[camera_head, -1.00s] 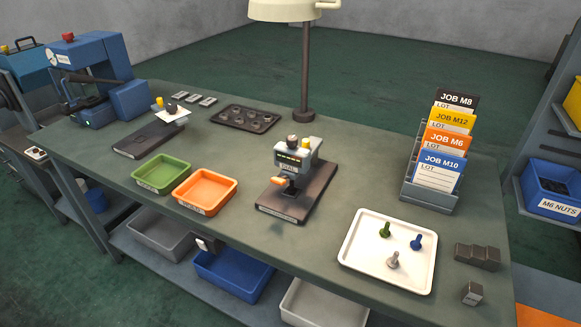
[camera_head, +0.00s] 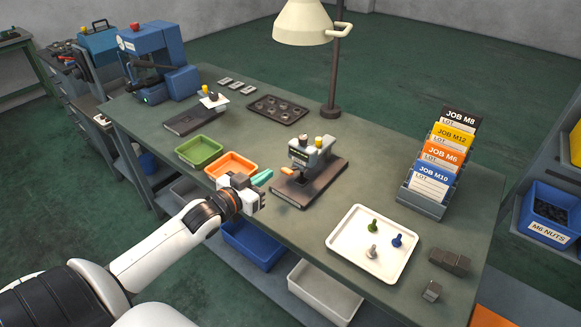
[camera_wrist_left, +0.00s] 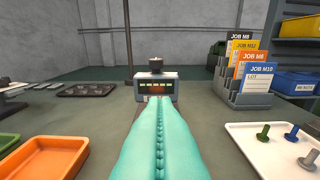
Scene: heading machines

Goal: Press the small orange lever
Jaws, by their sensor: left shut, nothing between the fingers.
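The small orange lever (camera_head: 288,171) sticks out from the front of a small grey machine (camera_head: 306,152) on a dark base plate (camera_head: 318,184) in the middle of the bench. My left gripper (camera_head: 263,177) has teal fingers, shut and empty. Its tips point at the lever from the left, a short gap away in the head view. In the left wrist view the shut fingers (camera_wrist_left: 157,130) point at the machine (camera_wrist_left: 156,88) and hide the lever. My right gripper is not in view.
An orange tray (camera_head: 232,160) and a green tray (camera_head: 199,150) lie beside my left gripper. A white tray (camera_head: 345,245) with several bolts lies to the right. A lamp (camera_head: 304,22) stands behind the machine. A card rack (camera_head: 420,203) stands at the right.

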